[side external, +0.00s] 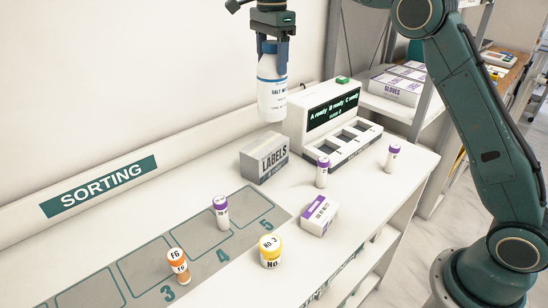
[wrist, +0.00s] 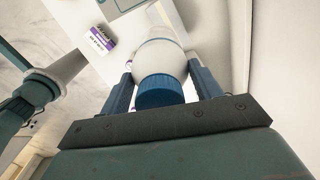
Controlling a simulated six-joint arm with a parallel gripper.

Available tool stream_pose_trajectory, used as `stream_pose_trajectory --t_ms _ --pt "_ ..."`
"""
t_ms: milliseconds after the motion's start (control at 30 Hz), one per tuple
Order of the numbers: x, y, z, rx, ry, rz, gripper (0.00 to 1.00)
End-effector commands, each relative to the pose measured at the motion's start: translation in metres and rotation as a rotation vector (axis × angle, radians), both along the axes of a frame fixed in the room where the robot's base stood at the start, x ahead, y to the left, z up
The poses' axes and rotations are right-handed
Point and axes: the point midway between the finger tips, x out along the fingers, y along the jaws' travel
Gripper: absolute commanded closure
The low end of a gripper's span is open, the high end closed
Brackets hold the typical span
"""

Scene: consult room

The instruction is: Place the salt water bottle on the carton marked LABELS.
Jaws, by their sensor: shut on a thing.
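The salt water bottle (side external: 271,98) is white with a blue label band and hangs upright in my gripper (side external: 273,57). In the wrist view the bottle (wrist: 160,55) shows its blue cap (wrist: 160,91) toward the camera, between the two fingers of my gripper (wrist: 155,88). My gripper is shut on it near its top. The carton marked LABELS (side external: 264,158) is a grey and white box standing on the counter. In the side view the bottle appears above the carton, apart from it. The carton's top looks bare.
A device with a dark screen (side external: 332,113) and slots stands right of the carton. Purple-capped vials (side external: 322,171), a purple-white box (side external: 319,215), a yellow-capped jar (side external: 270,251) and an orange vial (side external: 178,266) stand in front. The grey sorting mat (side external: 110,275) has numbered squares.

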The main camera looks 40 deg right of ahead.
Motion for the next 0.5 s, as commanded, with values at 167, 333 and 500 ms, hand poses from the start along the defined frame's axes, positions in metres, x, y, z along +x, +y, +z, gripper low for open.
stream_pose_trajectory --t_ms 167,333,500 --pt "0.000 0.000 -0.009 0.000 -0.001 -0.001 1.00" --pt "0.000 0.000 -0.014 0.000 -0.002 -0.001 1.00" --pt "0.000 0.000 -0.016 0.000 -0.001 0.000 1.00"
